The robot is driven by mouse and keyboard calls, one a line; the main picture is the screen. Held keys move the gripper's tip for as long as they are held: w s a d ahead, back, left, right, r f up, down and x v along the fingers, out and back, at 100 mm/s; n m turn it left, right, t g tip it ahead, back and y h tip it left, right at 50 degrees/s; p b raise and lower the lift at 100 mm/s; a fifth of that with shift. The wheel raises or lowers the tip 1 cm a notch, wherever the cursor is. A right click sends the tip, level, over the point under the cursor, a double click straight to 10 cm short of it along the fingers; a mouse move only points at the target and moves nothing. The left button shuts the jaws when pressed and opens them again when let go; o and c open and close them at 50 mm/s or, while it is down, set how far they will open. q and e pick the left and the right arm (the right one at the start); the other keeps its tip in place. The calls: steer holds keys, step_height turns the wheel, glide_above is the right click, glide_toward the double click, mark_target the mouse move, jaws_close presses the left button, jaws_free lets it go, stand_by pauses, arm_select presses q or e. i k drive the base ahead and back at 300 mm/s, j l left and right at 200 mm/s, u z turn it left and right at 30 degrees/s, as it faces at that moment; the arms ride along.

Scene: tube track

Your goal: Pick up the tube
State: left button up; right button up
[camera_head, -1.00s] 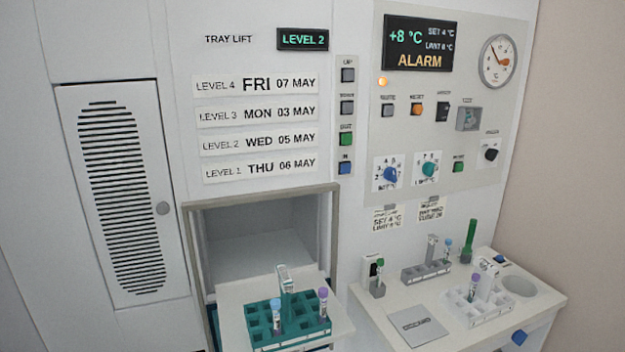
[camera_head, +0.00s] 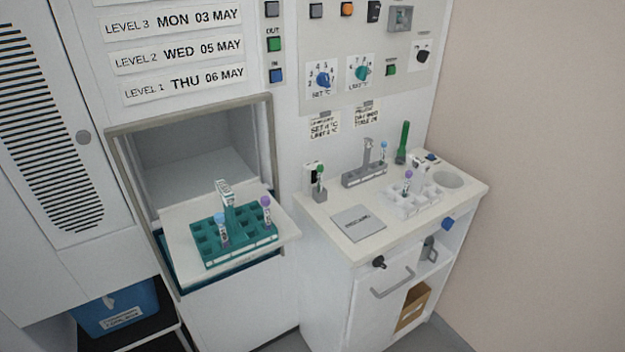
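Several capped tubes are in view, and which one is meant cannot be told. A blue-capped tube (camera_head: 221,231) and a purple-capped tube (camera_head: 266,211) stand in the teal rack (camera_head: 240,252) on the pulled-out lift tray. A green-capped tube (camera_head: 320,179) stands in a small grey holder on the counter. A purple-capped tube (camera_head: 407,182) stands in the white rack (camera_head: 425,197). Neither of my grippers is in view.
The tray (camera_head: 181,247) juts out of the lift opening. The white counter (camera_head: 322,222) carries a grey plate (camera_head: 359,223), a green upright object (camera_head: 402,142) and a round recess (camera_head: 447,179). A blue bin (camera_head: 118,307) sits low at left. A control panel is above.

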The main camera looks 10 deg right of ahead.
mark_target(319, 167)
steer(key=i+l+u, duration=0.2)
steer(key=l+u, duration=0.2)
steer(key=l, duration=0.2)
steer(key=i+l+u, duration=0.2)
steer(key=l, duration=0.15)
steer(key=l+u, duration=0.15)
steer(key=l, duration=0.15)
